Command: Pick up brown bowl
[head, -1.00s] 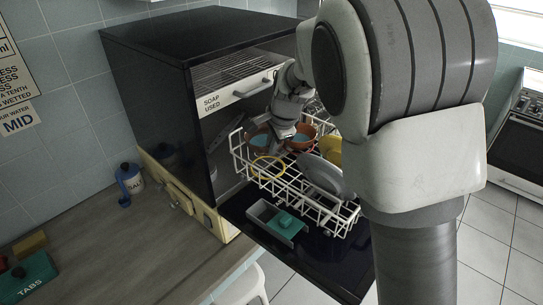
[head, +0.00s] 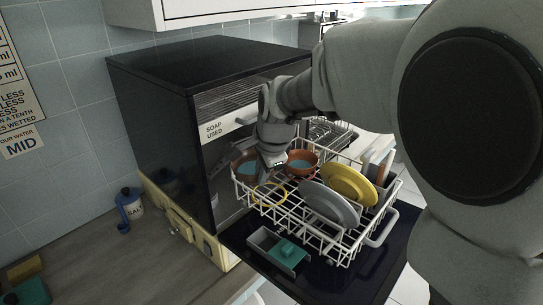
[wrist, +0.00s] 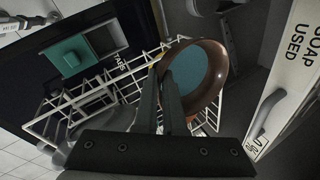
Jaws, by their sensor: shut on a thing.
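Two brown bowls with blue insides sit in the white dish rack. The left brown bowl (head: 243,168) is near the dishwasher opening. The right brown bowl (head: 303,167) is just beyond my gripper. My gripper (head: 272,162) points down between them in the head view and is shut at the left bowl's near-side rim. In the wrist view, the two fingers (wrist: 161,88) are close together on the left edge of a brown bowl (wrist: 200,82), and they hide part of that rim. The bowl looks roughly level and still at rack height.
The white rack (head: 325,240) also holds a yellow plate (head: 349,184), a grey plate (head: 328,203) and a yellow ring-like rim (head: 268,194). The dishwasher's SOAP USED panel (head: 226,124) is close to my gripper. A teal-lidded tablet compartment (head: 287,252) lies on the open door.

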